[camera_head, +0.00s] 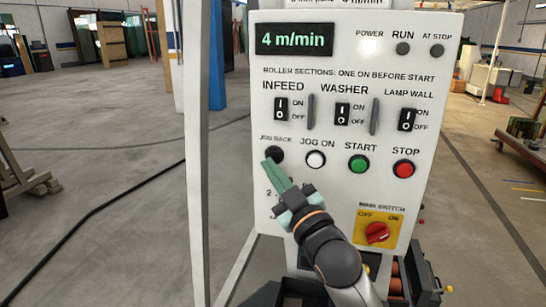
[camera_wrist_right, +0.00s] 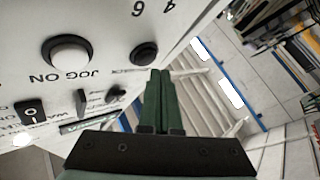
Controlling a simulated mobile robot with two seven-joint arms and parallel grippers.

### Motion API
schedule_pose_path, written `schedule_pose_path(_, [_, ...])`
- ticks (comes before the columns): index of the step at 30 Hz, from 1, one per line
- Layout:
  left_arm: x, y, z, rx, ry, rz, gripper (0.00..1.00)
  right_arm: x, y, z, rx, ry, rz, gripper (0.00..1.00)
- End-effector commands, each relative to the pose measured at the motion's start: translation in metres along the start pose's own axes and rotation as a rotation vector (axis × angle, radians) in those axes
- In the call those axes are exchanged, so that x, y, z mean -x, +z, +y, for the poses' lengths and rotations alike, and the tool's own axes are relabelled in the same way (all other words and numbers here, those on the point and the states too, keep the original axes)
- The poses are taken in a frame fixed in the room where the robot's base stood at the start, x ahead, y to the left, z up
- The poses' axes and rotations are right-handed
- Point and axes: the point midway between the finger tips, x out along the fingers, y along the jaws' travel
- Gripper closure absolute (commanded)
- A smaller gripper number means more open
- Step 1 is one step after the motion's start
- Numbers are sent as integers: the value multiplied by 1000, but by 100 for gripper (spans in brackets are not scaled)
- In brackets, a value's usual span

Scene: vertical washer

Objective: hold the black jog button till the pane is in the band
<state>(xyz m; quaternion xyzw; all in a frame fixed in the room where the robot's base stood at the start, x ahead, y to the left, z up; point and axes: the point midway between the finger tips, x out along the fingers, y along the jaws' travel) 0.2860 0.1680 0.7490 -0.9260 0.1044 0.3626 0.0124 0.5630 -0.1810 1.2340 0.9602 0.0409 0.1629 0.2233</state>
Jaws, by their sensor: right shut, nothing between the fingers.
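The black jog button (camera_head: 275,152), labelled JOG BACK, is at the left end of the button row on the white control panel (camera_head: 335,185). In the right wrist view the black button (camera_wrist_right: 144,53) shows just past my fingertips. My right gripper (camera_head: 268,163) has its green fingers shut and empty, with the tips at the button's lower left edge. The closed fingers also show in the right wrist view (camera_wrist_right: 160,74). I cannot tell whether the tips touch or press the button. My left gripper is out of view. I see neither the pane nor the band.
The white JOG ON button (camera_head: 316,159) is right beside the black one, then green START (camera_head: 359,164) and red STOP (camera_head: 403,169). A red main switch (camera_head: 377,233) is lower right. The display (camera_head: 294,40) reads 4 m/min. A pale post (camera_head: 196,150) stands left of the panel.

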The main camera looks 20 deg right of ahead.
Motion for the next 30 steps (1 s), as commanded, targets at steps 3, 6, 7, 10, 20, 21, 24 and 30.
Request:
schedule_pose_path(3, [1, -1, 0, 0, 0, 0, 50, 3, -2, -3, -2, -2, 0, 100])
schedule_pose_path(6, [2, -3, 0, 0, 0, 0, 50, 9, -8, -8, -3, -2, 2, 100])
schedule_pose_path(7, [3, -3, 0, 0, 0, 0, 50, 12, -9, -9, -3, -2, 1, 100])
schedule_pose_path(10, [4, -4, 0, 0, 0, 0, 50, 19, -15, -14, -3, -1, 1, 100])
schedule_pose_path(20, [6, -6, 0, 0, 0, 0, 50, 35, -26, -26, -1, -1, 1, 100])
schedule_pose_path(21, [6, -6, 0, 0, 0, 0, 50, 35, -26, -26, -1, -1, 1, 100])
schedule_pose_path(24, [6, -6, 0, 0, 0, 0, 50, 35, -26, -26, 0, -1, 1, 100])
schedule_pose_path(30, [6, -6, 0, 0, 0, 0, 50, 35, -26, -26, 0, 0, 1, 100])
